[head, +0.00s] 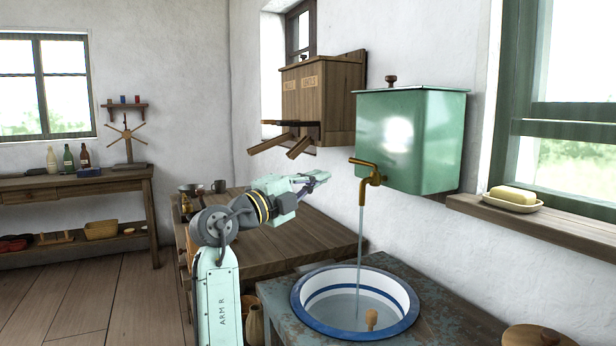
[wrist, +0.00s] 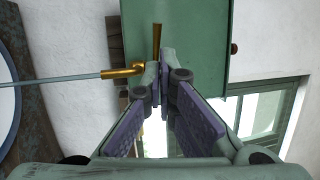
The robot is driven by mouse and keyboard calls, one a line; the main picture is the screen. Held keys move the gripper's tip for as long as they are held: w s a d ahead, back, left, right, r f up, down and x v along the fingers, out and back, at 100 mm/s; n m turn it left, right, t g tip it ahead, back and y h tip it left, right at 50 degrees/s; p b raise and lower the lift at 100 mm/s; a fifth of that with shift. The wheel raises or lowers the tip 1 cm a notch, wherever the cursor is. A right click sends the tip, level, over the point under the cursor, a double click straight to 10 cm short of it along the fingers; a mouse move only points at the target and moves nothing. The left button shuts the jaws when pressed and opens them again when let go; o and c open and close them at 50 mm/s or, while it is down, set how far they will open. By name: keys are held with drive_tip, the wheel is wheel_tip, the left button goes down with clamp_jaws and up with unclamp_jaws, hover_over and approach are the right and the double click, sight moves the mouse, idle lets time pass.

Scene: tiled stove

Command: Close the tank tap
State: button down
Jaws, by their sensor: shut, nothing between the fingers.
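The green tank (head: 410,140) hangs on the white wall and also fills the top of the wrist view (wrist: 190,45). Its brass tap (head: 371,179) sits low on the front, with the lever handle (head: 361,162) pointing left over the spout. A stream of water (head: 360,235) runs from the spout into the basin. My gripper (head: 322,176) is shut and empty, left of the tap and a little apart from it in the head view. In the wrist view the closed fingertips (wrist: 160,88) overlap part of the tap; the handle (wrist: 157,40) and spout (wrist: 122,72) show beside them. Contact cannot be told.
A white basin with blue rims (head: 300,300) stands below on a worn stand. A wooden box (head: 325,100) with slanted chutes hangs left of the tank. A soap dish (head: 515,203) lies on the windowsill at right. A wooden table (head: 320,225) lies beneath my arm.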

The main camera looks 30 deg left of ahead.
sight(354, 162)
drive_tip(key=p+x, duration=0.3)
drive_tip(key=x, duration=0.7)
drive_tip(key=shift+w, duration=0.25)
drive_tip(key=shift+w+f+b, duration=0.15)
drive_tip(key=shift+w+b, duration=0.35)
drive_tip(key=shift+b, duration=0.3)
drive_tip(key=shift+w, duration=0.5)
drive_tip(key=shift+r, duration=0.2)
drive_tip(key=shift+s+f+b, duration=0.15)
drive_tip(key=shift+b, duration=0.15)
